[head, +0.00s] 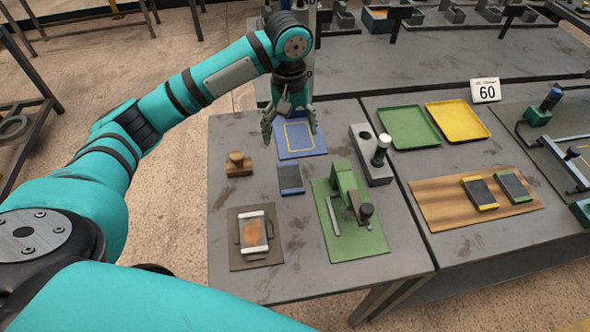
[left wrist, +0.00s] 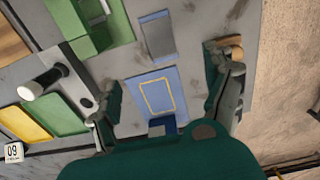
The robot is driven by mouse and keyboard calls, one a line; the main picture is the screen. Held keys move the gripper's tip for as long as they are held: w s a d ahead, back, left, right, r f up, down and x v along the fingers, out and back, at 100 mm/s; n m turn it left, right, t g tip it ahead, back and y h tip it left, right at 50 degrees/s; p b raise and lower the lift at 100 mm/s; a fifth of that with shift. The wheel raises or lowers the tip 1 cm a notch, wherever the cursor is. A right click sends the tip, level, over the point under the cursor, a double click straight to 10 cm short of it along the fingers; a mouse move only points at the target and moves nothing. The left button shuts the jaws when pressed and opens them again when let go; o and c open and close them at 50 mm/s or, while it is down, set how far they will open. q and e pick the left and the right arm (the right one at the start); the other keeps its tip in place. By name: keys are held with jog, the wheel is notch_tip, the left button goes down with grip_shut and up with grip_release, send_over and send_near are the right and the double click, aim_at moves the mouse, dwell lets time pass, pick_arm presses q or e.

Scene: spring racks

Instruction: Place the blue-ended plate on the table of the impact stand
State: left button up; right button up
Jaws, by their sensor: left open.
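My left gripper (head: 290,130) is open and empty above a blue board (head: 299,146) with a yellow outline, beyond the plate. The board lies between its fingers in the left wrist view (left wrist: 153,98), a blue block at its edge. A green lever device (head: 346,188) stands on a green mat right of the plate. I cannot tell which fixture is the impact stand.
A wooden block (head: 238,165) is left of the plate; a brown mat with a framed piece (head: 254,233) is nearer. A grey block with a knob (head: 373,158), green tray (head: 408,127), yellow tray (head: 458,121) and wooden board with two other plates (head: 440,207) are right.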

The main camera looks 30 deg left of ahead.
pick_arm(q)
send_over(291, 176)
notch_tip(291, 176, down, 6)
jog(key=f, duration=0.1)
jog(key=f+p, duration=0.1)
jog(key=shift+a+f, duration=0.2)
jog(key=shift+f, duration=1.05)
jog(key=f, duration=0.2)
jog(key=f+p, duration=0.1)
jog(key=f, duration=0.1)
jog(key=shift+s+d+f, duration=0.15)
jog(key=shift+s+f, duration=0.05)
jog(key=shift+f, duration=0.3)
jog(key=c, duration=1.7)
jog(key=shift+w+r, duration=0.1)
grip_shut()
pick_arm(e)
jog(key=shift+g, duration=0.3)
jog(key=s+r, duration=0.2)
jog(key=s, duration=0.1)
jog(key=shift+s+r, duration=0.1)
jog(key=shift+r, duration=0.15)
